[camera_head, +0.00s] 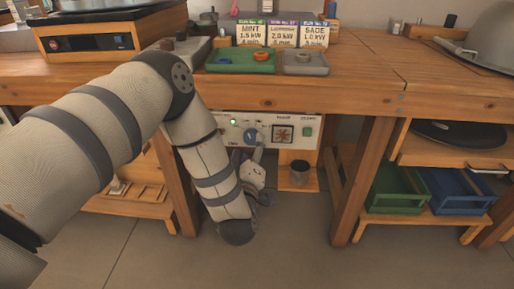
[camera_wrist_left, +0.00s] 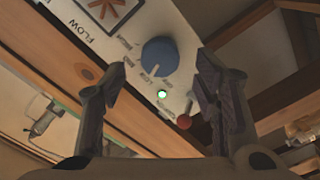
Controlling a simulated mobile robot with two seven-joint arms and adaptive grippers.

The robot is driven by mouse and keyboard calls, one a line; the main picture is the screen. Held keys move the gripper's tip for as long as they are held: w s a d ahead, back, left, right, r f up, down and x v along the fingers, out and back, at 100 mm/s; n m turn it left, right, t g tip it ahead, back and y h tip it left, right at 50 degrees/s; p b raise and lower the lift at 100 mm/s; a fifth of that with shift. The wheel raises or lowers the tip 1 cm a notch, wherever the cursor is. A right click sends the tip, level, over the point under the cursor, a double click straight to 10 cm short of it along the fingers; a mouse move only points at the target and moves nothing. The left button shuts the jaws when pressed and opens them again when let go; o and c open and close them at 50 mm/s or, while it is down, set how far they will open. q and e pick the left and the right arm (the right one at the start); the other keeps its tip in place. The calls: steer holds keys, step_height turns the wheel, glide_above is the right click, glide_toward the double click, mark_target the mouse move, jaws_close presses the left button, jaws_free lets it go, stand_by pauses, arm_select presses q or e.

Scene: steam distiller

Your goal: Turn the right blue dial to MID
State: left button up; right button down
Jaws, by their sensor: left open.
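The white control panel (camera_head: 300,131) is fixed under the table's front edge. One blue dial (camera_head: 250,134) shows on it, and it is large in the left wrist view (camera_wrist_left: 159,57). Small labels ring it; LOW and MID seem to be among them, but its setting is too small to read surely. No second blue dial can be made out. My left gripper (camera_head: 247,156) is open and empty below the panel, its fingers pointing up at it. In the left wrist view its fingertips (camera_wrist_left: 161,80) lie either side of the dial, apart from it. My right gripper is out of view.
A green light (camera_wrist_left: 161,94) and a red knob (camera_wrist_left: 184,121) sit beside the dial. A FLOW window (camera_head: 283,134) is to its right in the head view. A dark-topped cup (camera_head: 299,172) stands on a small shelf below. Table legs (camera_head: 361,180) flank the space.

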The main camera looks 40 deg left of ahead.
mark_target(251, 141)
arm_select(q)
steer(key=x, duration=0.4)
steer(key=shift+b, duration=0.35)
steer(key=c, duration=1.1)
steer(key=shift+c, duration=0.2)
steer(key=shift+d+m, duration=0.1)
steer(key=shift+m, duration=0.2)
steer(key=m+p, duration=0.2)
steer(key=shift+r+m, duration=0.1)
steer(key=shift+m, duration=0.2)
steer(key=m+p, duration=0.2)
steer(key=m, duration=0.1)
steer(key=shift+m+p, duration=0.35)
steer(key=shift+m, duration=0.45)
steer(key=shift+f, duration=0.25)
